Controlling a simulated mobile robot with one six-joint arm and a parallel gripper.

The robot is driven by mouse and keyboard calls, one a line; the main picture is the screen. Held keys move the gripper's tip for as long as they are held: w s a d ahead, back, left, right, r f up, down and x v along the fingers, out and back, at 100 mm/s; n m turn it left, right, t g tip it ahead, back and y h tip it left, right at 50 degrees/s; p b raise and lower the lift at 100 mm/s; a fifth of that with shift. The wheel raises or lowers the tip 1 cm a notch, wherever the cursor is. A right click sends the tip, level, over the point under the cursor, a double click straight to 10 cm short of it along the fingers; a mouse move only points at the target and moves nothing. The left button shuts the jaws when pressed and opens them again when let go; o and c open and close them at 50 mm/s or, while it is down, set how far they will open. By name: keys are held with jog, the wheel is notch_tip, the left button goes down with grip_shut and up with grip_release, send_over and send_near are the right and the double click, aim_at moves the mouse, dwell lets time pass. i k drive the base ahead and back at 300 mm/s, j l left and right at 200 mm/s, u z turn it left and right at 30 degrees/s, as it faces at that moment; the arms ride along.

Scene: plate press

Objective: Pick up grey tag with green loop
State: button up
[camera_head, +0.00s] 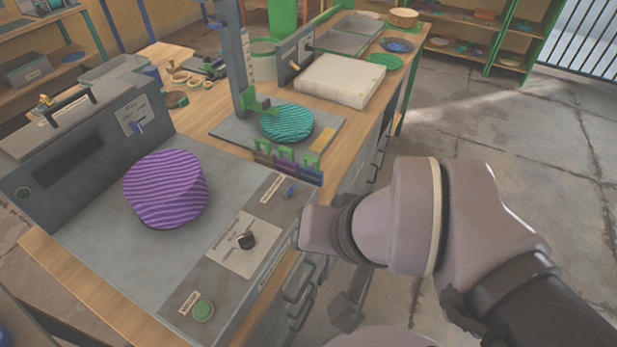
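Three small tags with green loops stand in a row at the front edge of the grey plate on the bench. The left tag (263,158) and the middle tag (286,167) look dark purple, and the right tag (311,175) looks dark blue. They are small, and I cannot make out which one is grey. My arm reaches in from the lower right, its wrist in front of the bench edge, below and to the right of the tags. I cannot make out my gripper's fingers.
A purple striped round piece (166,188) lies on the grey press (100,235) at left. A teal striped disc (287,122) lies behind the tags, near a grey upright post (235,60). A white block (340,80) stands farther back. Floor at right is clear.

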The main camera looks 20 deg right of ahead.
aim_at(266, 157)
jog(key=i+l+u, duration=0.15)
jog(key=u, duration=0.25)
jog(key=i+l+u, duration=0.1)
jog(key=l+u, duration=0.35)
jog(key=i+l+u, duration=0.1)
jog(key=l+u, duration=0.6)
jog(key=u, duration=0.15)
jog(key=l+u, duration=0.4)
jog(key=k+l+u, duration=0.1)
jog(key=l+u, duration=0.15)
jog(key=u, duration=0.2)
